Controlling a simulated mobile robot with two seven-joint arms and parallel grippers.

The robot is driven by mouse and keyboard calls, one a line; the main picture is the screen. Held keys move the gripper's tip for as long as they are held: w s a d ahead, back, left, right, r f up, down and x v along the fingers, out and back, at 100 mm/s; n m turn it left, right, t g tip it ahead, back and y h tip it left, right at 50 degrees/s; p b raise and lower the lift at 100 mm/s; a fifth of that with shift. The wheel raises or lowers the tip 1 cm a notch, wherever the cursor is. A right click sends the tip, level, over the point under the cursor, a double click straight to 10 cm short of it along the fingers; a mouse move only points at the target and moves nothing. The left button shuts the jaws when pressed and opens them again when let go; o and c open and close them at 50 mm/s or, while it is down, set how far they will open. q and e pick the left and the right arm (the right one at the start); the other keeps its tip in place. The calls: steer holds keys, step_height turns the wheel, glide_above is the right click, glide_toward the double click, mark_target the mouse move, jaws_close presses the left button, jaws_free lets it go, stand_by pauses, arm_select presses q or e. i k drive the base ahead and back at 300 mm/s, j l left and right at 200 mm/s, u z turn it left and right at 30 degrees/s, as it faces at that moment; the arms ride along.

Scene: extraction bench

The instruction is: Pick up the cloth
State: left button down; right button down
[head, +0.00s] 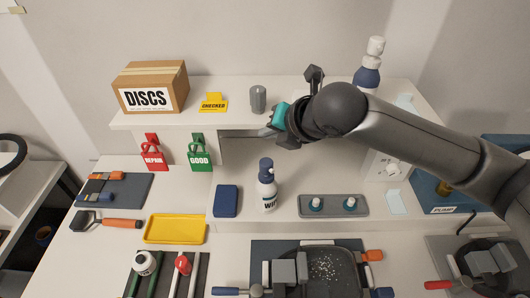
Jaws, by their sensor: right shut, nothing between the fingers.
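A dark blue, flat, rounded rectangle (226,201) that looks like the folded cloth lies on the white bench, left of a white spray-type bottle (267,190) with a blue top. It lies flat and nothing covers it. My right gripper (267,132) is at the front of the upper shelf, above and to the right of the cloth and clear of it. It is shut and empty, and points left. A teal patch (281,114) shows at the gripper; I cannot tell whether it is part of it. My left gripper is not in view.
The upper shelf (225,117) holds a DISCS box (150,88), a yellow CHECKED sign (213,102) and a grey cylinder (258,98). A yellow tray (175,229) lies left of the cloth. A grey rack (333,206) stands right of the bottle.

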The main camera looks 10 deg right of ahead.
mark_target(225, 204)
steer(key=k, duration=1.5)
